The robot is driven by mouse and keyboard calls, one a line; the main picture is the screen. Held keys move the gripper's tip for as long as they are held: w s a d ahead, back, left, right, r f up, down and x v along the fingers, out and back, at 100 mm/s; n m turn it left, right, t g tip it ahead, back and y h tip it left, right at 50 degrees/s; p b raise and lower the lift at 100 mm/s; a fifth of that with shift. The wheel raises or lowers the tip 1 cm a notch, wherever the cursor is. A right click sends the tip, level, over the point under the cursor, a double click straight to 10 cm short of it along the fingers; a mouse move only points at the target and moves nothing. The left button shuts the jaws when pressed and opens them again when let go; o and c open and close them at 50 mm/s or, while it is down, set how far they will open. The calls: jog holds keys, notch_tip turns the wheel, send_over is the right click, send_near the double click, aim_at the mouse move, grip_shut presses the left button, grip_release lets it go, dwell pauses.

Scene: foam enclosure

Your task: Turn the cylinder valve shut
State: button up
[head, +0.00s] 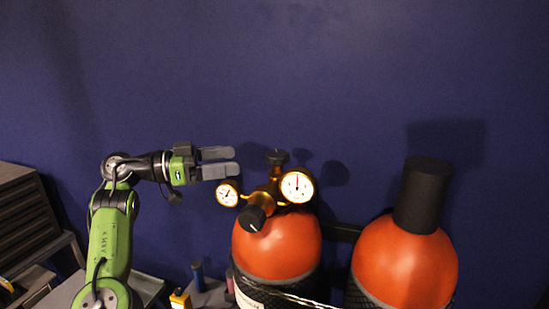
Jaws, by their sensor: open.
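The left gas cylinder (276,252) has an orange top and carries a brass regulator. A dark valve knob (277,156) sits upright at the top of the fitting. A second black knob (252,217) with a pale mark points toward the front. A small gauge (228,194) is on the left and a larger gauge (297,186) on the right. My gripper (236,162) is open and empty, its fingers pointing right. In the picture it lies left of the valve knob, with a gap between them, and above the small gauge. Their difference in depth is hard to tell.
A second orange cylinder (405,264) with a black cap (424,195) stands to the right. A strap (290,297) crosses the left cylinder. A grey drawer cabinet (25,215) is at far left. Small bottles (198,275) stand low between. The blue wall (300,80) is behind.

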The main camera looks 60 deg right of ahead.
aim_at(276, 153)
jog(key=x, duration=0.3)
jog(key=b+x, duration=0.1)
jog(key=x, duration=0.7)
jog(key=shift+d+f, duration=0.25)
jog(key=shift+d, duration=0.4)
